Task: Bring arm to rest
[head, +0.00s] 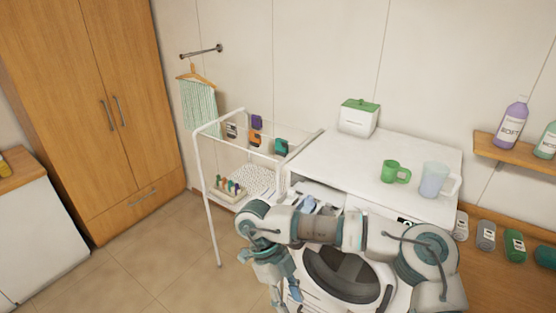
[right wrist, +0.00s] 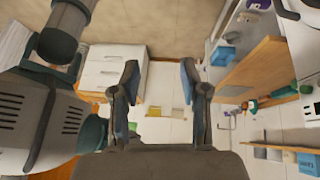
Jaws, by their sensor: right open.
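My right arm comes in from the right in the head view and lies bent across the front of the white washing machine (head: 345,272). My right gripper (head: 286,285) hangs downward at the lower middle, left of the round door. In the right wrist view my right gripper (right wrist: 158,80) has its two dark, blue-padded fingers apart, with nothing between them. My left gripper is not in view in the head view.
A white cart (head: 240,129) holds small coloured items. A green mug (head: 395,171), a clear pitcher (head: 433,180) and a green-lidded box (head: 358,118) stand on the machine's white top. Several containers line the right side. The tiled floor (head: 150,255) at left is clear.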

